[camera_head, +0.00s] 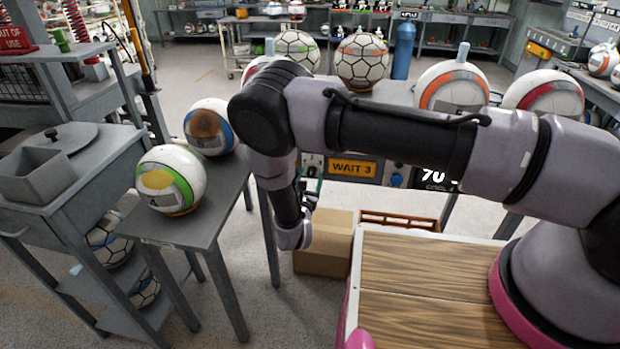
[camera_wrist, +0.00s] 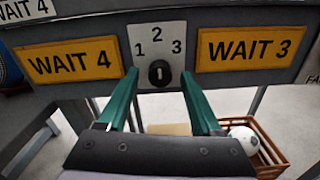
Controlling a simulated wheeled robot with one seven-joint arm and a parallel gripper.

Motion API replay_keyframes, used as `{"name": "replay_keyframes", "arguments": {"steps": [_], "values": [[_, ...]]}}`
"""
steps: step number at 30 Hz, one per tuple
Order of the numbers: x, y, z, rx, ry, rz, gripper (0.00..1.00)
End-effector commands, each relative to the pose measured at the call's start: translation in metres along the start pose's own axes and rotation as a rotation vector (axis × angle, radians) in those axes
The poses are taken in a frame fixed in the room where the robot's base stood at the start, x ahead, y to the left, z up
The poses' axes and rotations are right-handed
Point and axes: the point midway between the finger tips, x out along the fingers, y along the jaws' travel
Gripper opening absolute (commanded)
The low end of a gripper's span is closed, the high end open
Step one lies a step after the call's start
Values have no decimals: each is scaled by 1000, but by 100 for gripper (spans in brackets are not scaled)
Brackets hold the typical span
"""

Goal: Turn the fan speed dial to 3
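The fan speed dial (camera_wrist: 159,72) is a small black knob on a light plate (camera_wrist: 157,46) marked 1, 2 and 3, seen in the wrist view. My gripper (camera_wrist: 160,73) is open, with one green fingertip on each side of the dial and visible gaps between the fingers and the knob. Nothing is held. In the head view, part of the plate (camera_head: 312,159) shows beside my arm, and my gripper there is mostly hidden by the wrist.
Yellow signs WAIT 4 (camera_wrist: 76,60) and WAIT 3 (camera_wrist: 250,49) flank the plate. A brown crate with a ball (camera_wrist: 268,160) stands below, right. A cardboard box (camera_head: 326,243) is on the floor. A grey stand (camera_head: 205,228) with balls stands left of my arm.

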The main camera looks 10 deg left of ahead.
Motion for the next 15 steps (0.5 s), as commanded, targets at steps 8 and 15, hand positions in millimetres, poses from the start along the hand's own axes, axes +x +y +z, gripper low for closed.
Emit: {"name": "replay_keyframes", "arguments": {"steps": [8,15], "values": [[0,0,0,0,0,0,0],[0,0,0,30,0,-1,0]]}}
